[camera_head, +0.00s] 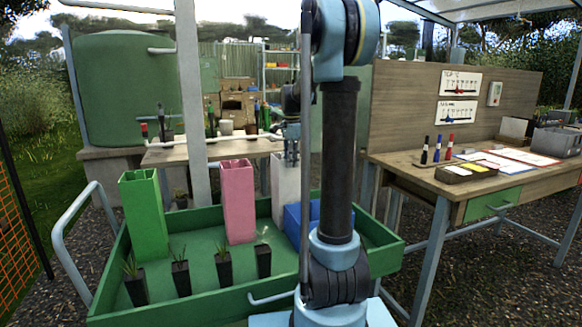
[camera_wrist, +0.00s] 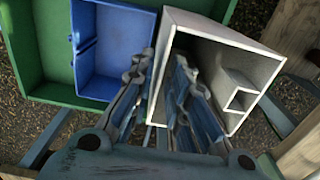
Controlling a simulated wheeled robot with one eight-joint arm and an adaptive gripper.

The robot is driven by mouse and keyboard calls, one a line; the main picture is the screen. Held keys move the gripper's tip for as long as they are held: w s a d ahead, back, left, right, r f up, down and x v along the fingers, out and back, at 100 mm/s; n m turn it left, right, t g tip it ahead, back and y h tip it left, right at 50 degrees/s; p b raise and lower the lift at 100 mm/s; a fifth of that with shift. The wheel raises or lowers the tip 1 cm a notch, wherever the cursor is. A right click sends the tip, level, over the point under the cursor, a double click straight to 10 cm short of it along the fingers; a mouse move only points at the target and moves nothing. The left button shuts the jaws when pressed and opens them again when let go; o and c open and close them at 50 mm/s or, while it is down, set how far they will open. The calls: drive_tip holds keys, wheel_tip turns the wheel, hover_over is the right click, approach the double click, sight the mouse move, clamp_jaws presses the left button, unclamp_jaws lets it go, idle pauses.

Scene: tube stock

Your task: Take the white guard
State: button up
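The white guard (camera_head: 283,188) is an upright square tube in the green cart, partly hidden behind my arm in the head view. In the wrist view, the white guard (camera_wrist: 205,25) shows its open top, with a small square channel inside one wall. My gripper (camera_head: 291,160) is at the guard's top end. In the wrist view, my gripper (camera_wrist: 162,68) has its fingers apart, one on each side of the guard's left wall. The right finger overlaps the opening; how deep it reaches is unclear. I see no clear contact.
The green cart (camera_head: 190,305) also holds a green guard (camera_head: 146,215), a pink guard (camera_head: 238,200), a blue bin (camera_wrist: 105,80) close beside the white guard, and several black pots with seedlings (camera_head: 181,278). A wooden bench (camera_head: 480,185) stands at right.

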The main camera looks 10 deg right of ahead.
clamp_jaws()
wheel_tip(320, 180, up, 12)
drive_tip(key=shift+f, duration=0.25)
idle(1.2)
drive_tip(key=shift+r, duration=0.1)
